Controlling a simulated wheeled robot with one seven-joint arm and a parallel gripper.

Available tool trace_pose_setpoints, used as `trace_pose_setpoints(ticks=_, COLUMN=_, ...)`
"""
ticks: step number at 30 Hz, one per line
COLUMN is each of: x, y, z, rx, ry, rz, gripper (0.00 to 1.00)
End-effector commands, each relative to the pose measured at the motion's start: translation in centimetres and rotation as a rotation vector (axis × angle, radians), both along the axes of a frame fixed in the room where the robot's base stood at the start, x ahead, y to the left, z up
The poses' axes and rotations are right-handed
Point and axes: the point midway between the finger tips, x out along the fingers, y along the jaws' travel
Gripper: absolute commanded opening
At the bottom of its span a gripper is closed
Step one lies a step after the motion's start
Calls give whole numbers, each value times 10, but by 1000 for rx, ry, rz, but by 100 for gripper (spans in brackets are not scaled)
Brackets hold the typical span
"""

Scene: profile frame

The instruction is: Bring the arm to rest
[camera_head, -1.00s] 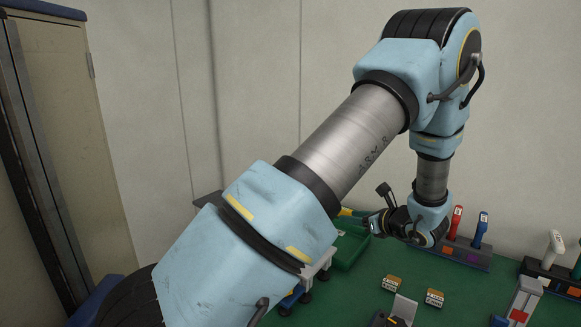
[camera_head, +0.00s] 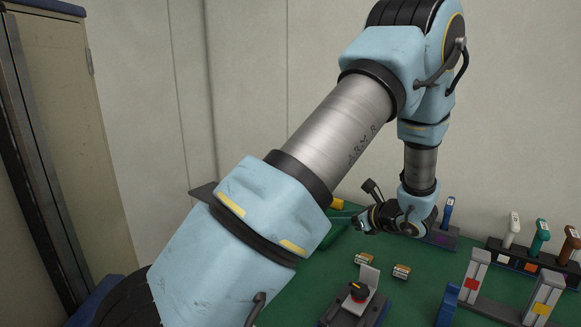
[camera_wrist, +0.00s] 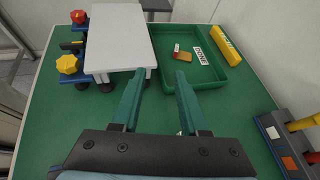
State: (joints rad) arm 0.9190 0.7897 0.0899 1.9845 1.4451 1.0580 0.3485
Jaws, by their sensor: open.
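My arm (camera_head: 345,130) reaches up over the green bench, then bends down at its far end. My gripper (camera_head: 362,221) is low over the far part of the bench, pointing left. In the wrist view my gripper (camera_wrist: 160,76) has its two green fingers apart, with nothing between them. Beyond the fingertips is a green tray (camera_wrist: 215,82) holding an orange block (camera_wrist: 184,56) and a labelled white piece (camera_wrist: 200,56). Left of the fingers is a white-topped stand (camera_wrist: 122,38).
Yellow (camera_wrist: 67,64) and red (camera_wrist: 78,17) knobs stand beside the white top. A yellow bar (camera_wrist: 229,45) lies along the tray's right side. Two small blocks (camera_head: 365,258) (camera_head: 402,271), a device with a red knob (camera_head: 357,291) and a handle rack (camera_head: 525,262) are on the bench.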

Motion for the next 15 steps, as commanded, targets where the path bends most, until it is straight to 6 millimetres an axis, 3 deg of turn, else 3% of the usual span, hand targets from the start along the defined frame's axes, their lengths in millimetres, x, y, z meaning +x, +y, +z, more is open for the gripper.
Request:
trace_pose_setpoints(ticks=8, x=-19, y=60, z=-9, rx=-163, ry=48, rz=247, gripper=44)
trace_pose_setpoints(ticks=15, x=-67, y=135, z=-25, rx=-459, ry=76, rz=670, gripper=44)
